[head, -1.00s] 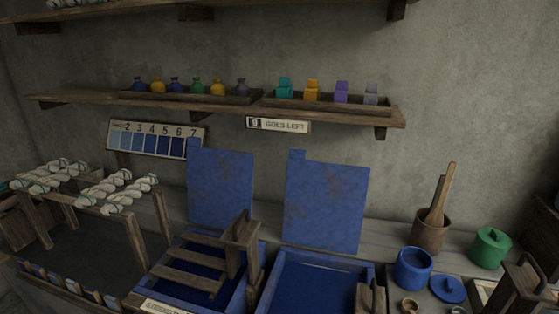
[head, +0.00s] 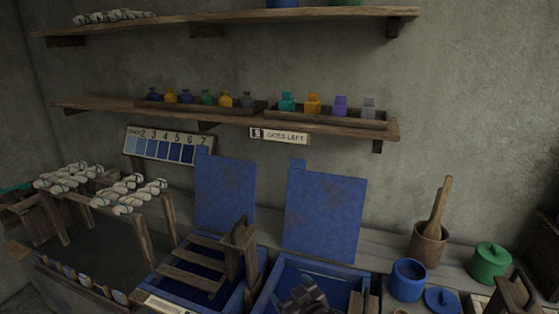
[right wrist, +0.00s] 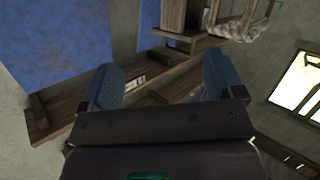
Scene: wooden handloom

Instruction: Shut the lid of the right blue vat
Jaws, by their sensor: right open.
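The right blue vat (head: 345,274) is open, with its blue lid (head: 324,212) standing upright behind it. My right gripper (head: 305,292) shows low in the head view, in front of this lid and over the vat's opening, apart from the lid. In the right wrist view its two fingers (right wrist: 164,82) are spread with nothing between them. A large blue panel (right wrist: 55,42) lies left of the fingers there; I cannot tell which lid it is. My left gripper is not in view.
The left blue vat's lid (head: 224,192) also stands upright, with a wooden rack (head: 195,270) over that vat. A blue pot (head: 408,280), a green pot (head: 489,262) and a mortar (head: 428,245) stand at right. A shelf (head: 220,121) with bottles hangs above.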

